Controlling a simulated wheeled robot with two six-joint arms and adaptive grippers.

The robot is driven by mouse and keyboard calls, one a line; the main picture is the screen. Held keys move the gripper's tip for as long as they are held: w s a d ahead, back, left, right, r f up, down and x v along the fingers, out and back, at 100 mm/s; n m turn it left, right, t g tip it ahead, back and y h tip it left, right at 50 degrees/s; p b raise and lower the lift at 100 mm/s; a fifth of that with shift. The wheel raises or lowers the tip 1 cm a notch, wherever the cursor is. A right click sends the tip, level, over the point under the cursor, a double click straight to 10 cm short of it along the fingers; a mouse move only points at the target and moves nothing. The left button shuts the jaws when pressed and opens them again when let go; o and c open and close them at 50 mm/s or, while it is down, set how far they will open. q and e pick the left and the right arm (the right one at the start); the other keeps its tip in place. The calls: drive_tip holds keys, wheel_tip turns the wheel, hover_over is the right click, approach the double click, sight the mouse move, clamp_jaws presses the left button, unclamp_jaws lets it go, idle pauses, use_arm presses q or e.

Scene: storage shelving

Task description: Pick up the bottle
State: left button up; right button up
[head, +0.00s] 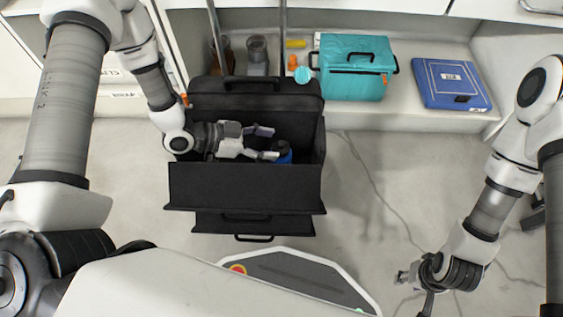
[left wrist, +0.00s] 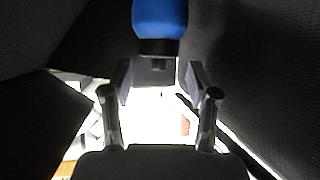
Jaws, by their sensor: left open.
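The blue bottle (head: 284,158) is inside a black open-topped box (head: 245,188), near its right wall. In the head view, my left gripper (head: 268,143) reaches into the box from the left, with its fingers apart beside the bottle and partly covering it. In the left wrist view, the bottle (left wrist: 160,17) shows its blue body and dark cap end beyond the fingertips. My left gripper (left wrist: 159,78) is open there, with nothing between its fingers. My right gripper (head: 414,290) hangs low at the lower right, away from the box; its jaw opening is unclear.
Dark box walls stand close on both sides of the left gripper. Behind the box, a shelf holds a teal cooler (head: 354,68), a blue case (head: 450,84) and small bottles (head: 257,52). The floor (head: 365,190) right of the box is clear.

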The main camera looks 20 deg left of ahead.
sight(275, 146)
use_arm(q)
drive_tip(key=b+x, duration=0.1)
drive_tip(key=x, duration=0.1)
drive_tip(key=b+x, duration=0.1)
drive_tip(key=x, duration=0.1)
drive_tip(key=shift+f, duration=0.45)
drive_tip(key=shift+r, duration=0.15)
clamp_jaws()
